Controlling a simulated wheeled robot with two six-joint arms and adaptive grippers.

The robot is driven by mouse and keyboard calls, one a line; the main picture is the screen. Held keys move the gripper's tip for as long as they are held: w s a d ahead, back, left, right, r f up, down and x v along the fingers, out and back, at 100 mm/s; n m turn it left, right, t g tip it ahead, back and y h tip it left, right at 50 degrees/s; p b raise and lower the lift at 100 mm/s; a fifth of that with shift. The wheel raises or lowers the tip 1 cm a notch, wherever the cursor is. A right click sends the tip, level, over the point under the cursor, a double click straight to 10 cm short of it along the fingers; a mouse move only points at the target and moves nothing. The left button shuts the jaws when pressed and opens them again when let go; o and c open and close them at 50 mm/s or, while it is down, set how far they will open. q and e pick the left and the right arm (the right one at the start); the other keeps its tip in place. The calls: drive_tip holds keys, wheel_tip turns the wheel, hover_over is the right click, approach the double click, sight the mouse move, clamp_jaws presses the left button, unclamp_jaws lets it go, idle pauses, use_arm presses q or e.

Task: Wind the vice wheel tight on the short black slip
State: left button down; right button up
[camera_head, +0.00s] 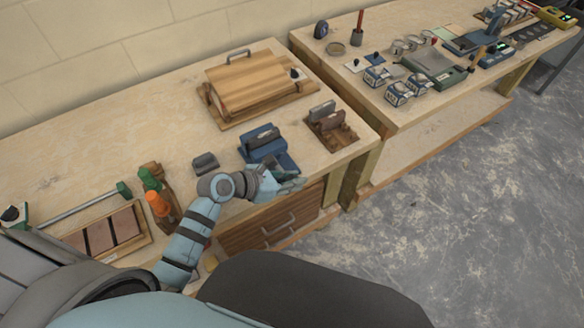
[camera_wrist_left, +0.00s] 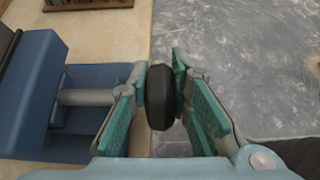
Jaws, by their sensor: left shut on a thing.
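The blue vice (camera_head: 262,150) stands near the front edge of the left bench. A dark slip (camera_head: 262,132) shows at the top of the vice; how tightly it is held I cannot tell. In the left wrist view the vice's blue body (camera_wrist_left: 38,85) is at the left, with a grey screw shaft (camera_wrist_left: 88,97) running right from it. The black vice wheel (camera_wrist_left: 159,97) is beyond the shaft, at the bench edge. My left gripper (camera_head: 292,182) is at the vice's front, and its green pads (camera_wrist_left: 161,95) are shut on the wheel. My right gripper is not in view.
A dark grey block (camera_head: 205,162) lies left of the vice. A brown wooden holder (camera_head: 343,138) with dark pieces stands to its right. A wooden box (camera_head: 250,85) sits behind. The floor (camera_head: 450,215) in front is clear.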

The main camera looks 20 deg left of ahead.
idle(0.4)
use_arm(q)
drive_tip(key=c, duration=1.5)
unclamp_jaws()
drive_tip(key=shift+o, duration=0.2)
drive_tip(key=shift+d, duration=0.1)
drive_tip(key=v, duration=1.2)
drive_tip(key=shift+r, duration=0.2)
